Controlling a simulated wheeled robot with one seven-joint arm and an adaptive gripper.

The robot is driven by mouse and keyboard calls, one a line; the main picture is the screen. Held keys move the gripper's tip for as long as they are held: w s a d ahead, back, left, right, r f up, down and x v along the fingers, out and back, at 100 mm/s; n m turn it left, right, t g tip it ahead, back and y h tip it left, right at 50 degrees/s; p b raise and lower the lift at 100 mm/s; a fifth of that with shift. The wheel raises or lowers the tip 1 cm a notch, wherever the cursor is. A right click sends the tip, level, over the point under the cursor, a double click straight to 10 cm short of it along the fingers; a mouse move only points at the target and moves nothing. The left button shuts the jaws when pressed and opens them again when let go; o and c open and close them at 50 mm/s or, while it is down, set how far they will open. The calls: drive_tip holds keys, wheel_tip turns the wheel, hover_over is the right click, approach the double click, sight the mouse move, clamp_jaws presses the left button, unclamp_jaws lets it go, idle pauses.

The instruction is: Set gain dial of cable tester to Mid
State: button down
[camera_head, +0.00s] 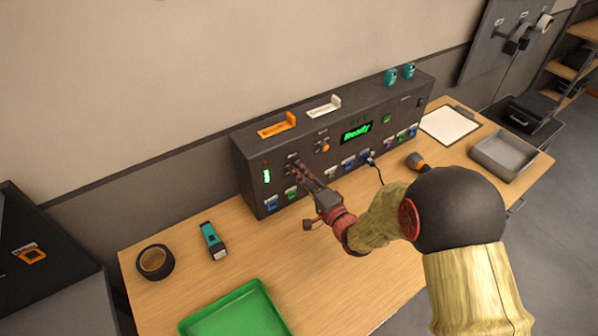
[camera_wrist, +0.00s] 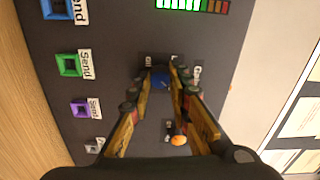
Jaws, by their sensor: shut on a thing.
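The cable tester (camera_head: 330,125) is a long dark box on the table against the wall. Its screen (camera_head: 356,132) reads "Ready". In the wrist view, a small blue dial (camera_wrist: 160,81) sits on the dark panel with small white labels around it; they are too small to read. My gripper (camera_head: 296,169) reaches the left part of the front panel and is shut on this dial, one finger on each side. The fingertips also show in the wrist view (camera_wrist: 161,82). The fingers partly hide the dial, and I cannot tell which label it points at.
A lit level meter (camera_wrist: 192,4) and an orange knob (camera_wrist: 179,140) flank the dial. Coloured Send ports (camera_wrist: 68,65) line the lower panel.

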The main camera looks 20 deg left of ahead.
drive_tip(key=shift+f+m, duration=0.2)
drive_tip(key=shift+m, duration=0.4)
drive_tip(key=c, duration=1.6)
unclamp_jaws()
drive_tip(key=shift+r, duration=0.1)
drive_tip(key=shift+c, duration=0.2)
drive_tip(key=v, duration=1.2)
drive_tip(key=shift+r, duration=0.1)
